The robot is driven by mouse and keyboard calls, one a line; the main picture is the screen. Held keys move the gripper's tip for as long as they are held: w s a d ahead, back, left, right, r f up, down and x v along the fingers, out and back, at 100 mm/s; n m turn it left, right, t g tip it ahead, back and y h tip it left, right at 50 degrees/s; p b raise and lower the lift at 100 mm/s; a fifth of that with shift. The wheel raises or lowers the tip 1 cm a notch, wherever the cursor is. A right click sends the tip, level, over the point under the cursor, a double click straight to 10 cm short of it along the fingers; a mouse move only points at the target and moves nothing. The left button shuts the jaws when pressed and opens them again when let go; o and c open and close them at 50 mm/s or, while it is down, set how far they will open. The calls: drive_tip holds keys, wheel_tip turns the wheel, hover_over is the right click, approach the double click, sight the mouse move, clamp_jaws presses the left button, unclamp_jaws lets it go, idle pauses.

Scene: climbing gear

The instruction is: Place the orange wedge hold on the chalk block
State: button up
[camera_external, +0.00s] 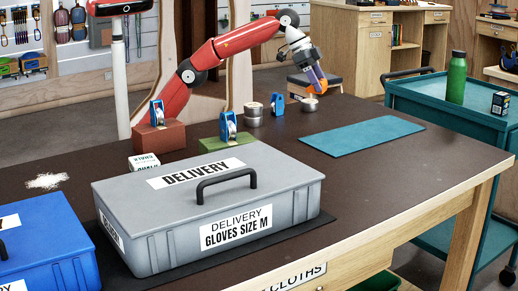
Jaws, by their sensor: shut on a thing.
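The red arm reaches over the back of the dark table. My gripper (316,83) is at its end, right of the table's middle, small in the view. It is shut on the orange wedge hold (318,88), held low at the back of the table, by a small round tin (309,104). I cannot tell whether the hold touches the tin. The chalk block (144,162) is a small white block with dark CHALK lettering, upside down in view. It lies on the table at the left, behind the grey case, well away from my gripper. Its lower part is hidden by the case.
A grey delivery case (270,189) and a blue case (50,245) fill the front left. Blue pulleys stand on a brown block (160,138) and a green pad (215,144). Stacked tins (253,118) stand behind. A teal mat (362,135) lies right; the table's right front is clear.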

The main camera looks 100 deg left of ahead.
drive_tip(key=s+d+r+m+h+b, duration=0.1)
drive_tip(key=s+d+m, duration=0.15)
drive_tip(key=d, duration=0.55)
drive_tip(key=s+d+r+m+h, duration=0.1)
drive_tip(key=s+d, duration=0.3)
drive_tip(key=d, duration=0.5)
drive_tip(key=m+g+h+b, duration=0.3)
drive_tip(key=m+g, duration=0.3)
drive_tip(key=m, duration=0.6)
hover_over(140, 164)
drive_tip(key=a, duration=0.2)
wheel_tip(140, 164, down, 3)
drive_tip(key=shift+s+a+f+n, duration=0.1)
drive_tip(key=shift+s+f+n, duration=0.05)
drive_tip(key=shift+f+n, duration=0.1)
drive_tip(key=shift+f+b, duration=1)
drive_tip(key=shift+f, duration=0.9)
drive_tip(key=shift+f, duration=0.2)
drive_tip(key=o, duration=1)
drive_tip(key=shift+r, duration=0.1)
